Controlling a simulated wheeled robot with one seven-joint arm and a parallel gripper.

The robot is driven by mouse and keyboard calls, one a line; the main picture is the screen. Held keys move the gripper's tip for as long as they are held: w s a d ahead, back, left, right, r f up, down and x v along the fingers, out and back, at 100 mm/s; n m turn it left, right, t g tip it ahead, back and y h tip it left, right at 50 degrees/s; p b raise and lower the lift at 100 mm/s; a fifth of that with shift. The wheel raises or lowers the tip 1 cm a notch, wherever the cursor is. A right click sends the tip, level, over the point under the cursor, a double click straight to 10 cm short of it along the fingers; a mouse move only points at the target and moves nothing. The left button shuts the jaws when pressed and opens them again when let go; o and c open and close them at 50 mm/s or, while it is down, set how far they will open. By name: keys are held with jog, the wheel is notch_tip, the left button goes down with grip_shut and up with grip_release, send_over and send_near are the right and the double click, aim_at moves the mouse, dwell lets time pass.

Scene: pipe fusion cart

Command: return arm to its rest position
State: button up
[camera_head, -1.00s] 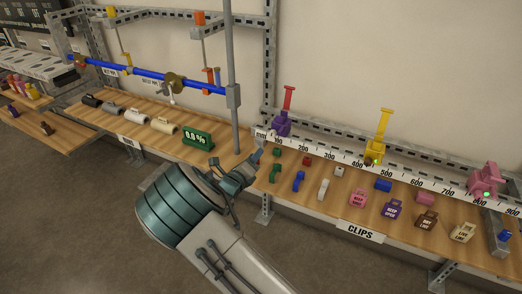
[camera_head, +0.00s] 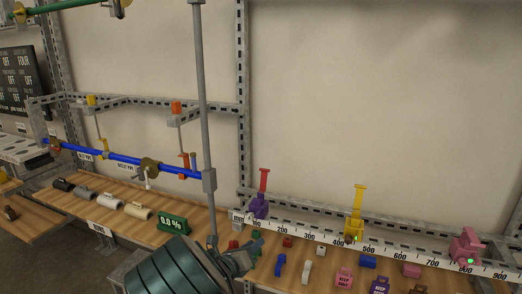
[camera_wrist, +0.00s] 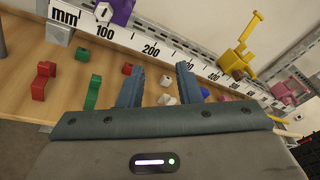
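My teal arm with its gripper (camera_head: 250,240) reaches up from the bottom middle of the head view. The gripper is over the front part of the wooden bench, beside the vertical grey pole. In the wrist view my gripper (camera_wrist: 160,82) has its two fingers apart, with nothing held between them. A small white clip (camera_wrist: 167,99) shows past the fingers, down on the bench. The gripper's exact height above the bench is hard to tell.
The bench bears a millimetre ruler (camera_head: 330,244) with purple (camera_head: 259,207), yellow (camera_head: 354,227) and pink (camera_head: 465,247) clamps. Small coloured clips and tags lie in front. A grey pole (camera_head: 206,120) and a blue pipe (camera_head: 120,158) stand left, near a green 0.0 % display (camera_head: 172,222).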

jog(key=s+d+r+m+g, duration=0.2)
jog(key=s+d+m+g, duration=0.35)
jog(key=d+m, duration=0.4)
jog(key=s+d+r+m+g, duration=0.2)
jog(key=s+d+m+g, duration=0.35)
jog(key=d+m, duration=0.35)
jog(key=s+r+m+y, duration=0.3)
jog(key=s+m+y, duration=0.1)
jog(key=s+m, duration=0.5)
jog(key=s+r+m+y, duration=0.3)
jog(key=s+m+y, duration=0.2)
jog(key=s+m, duration=0.4)
jog(key=shift+s+d+r, duration=0.2)
jog(key=shift+s, duration=0.9)
